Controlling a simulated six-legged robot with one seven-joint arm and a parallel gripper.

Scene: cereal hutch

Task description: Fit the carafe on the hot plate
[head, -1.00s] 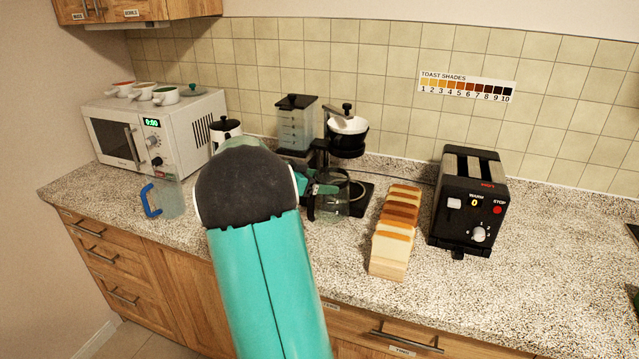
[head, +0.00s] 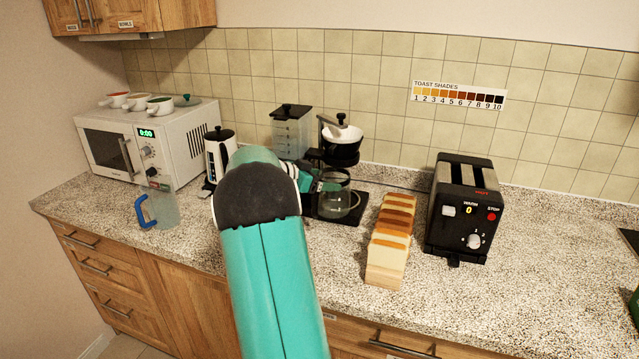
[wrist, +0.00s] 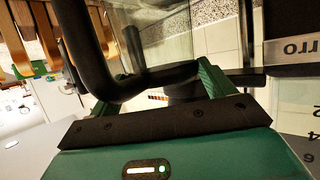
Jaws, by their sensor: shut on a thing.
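The glass carafe (head: 338,203) is upright, over the black hot plate (head: 352,219) at the foot of the coffee maker (head: 340,155). I cannot tell whether its bottom rests flat on the plate. My gripper (head: 322,183) comes from the left and is shut on the carafe's black handle, mostly hidden by my arm in the head view. In the wrist view, the handle (wrist: 150,82) lies between the green fingers of my gripper, and the clear glass is beyond it.
A bread rack with slices (head: 390,240) stands close to the right of the plate, with a black toaster (head: 462,210) beyond. A white kettle (head: 218,155), a blue-handled jug (head: 160,207) and a microwave (head: 150,140) are to the left.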

